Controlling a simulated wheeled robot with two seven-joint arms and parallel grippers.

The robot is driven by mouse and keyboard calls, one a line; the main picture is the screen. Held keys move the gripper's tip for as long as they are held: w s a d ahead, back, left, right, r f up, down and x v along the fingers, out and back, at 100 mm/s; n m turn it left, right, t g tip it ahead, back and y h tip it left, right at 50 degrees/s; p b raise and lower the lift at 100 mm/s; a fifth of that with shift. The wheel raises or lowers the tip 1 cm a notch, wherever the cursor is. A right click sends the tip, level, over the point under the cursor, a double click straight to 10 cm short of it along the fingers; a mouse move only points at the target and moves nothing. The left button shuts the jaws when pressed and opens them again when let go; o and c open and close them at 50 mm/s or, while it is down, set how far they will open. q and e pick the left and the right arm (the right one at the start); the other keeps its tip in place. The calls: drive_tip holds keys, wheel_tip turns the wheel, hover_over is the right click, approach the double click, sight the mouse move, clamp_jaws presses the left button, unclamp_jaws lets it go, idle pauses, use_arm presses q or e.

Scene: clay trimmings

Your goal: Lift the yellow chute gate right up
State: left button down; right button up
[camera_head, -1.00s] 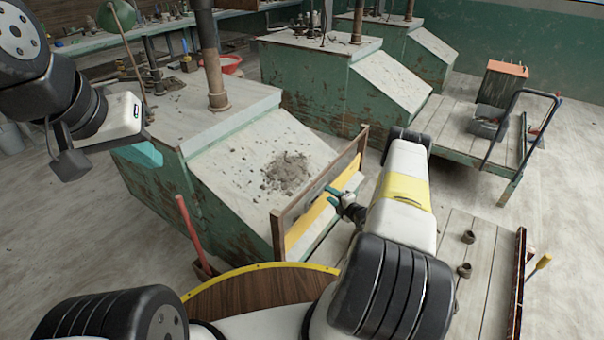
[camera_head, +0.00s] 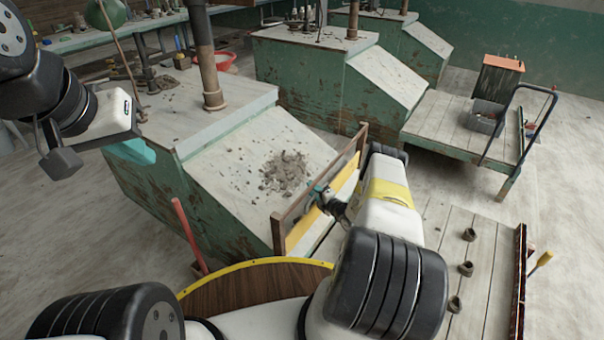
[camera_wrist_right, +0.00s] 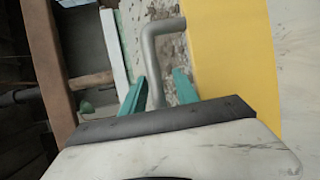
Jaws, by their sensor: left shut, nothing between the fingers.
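The yellow chute gate (camera_head: 346,177) stands in a brown wooden frame (camera_head: 278,236) at the low end of the nearest sloped chute. In the right wrist view the gate (camera_wrist_right: 235,60) is a yellow panel with a bent grey handle (camera_wrist_right: 154,65). My right gripper (camera_head: 318,194) is at the gate in the head view. Its two teal fingers (camera_wrist_right: 158,88) are apart, one on each side of the handle, with gaps showing. My left gripper (camera_head: 137,151) is shut and empty, raised at the left, away from the gate. My right arm hides part of the gate.
Grey clay trimmings (camera_head: 285,172) lie on the sloped chute (camera_head: 235,160). A red-handled tool (camera_head: 188,236) leans near the green bench. A slatted cart (camera_head: 425,215) with several small brown rings is at the right, and another cart (camera_head: 440,120) stands behind.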

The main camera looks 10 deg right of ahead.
clamp_jaws()
idle(1.4)
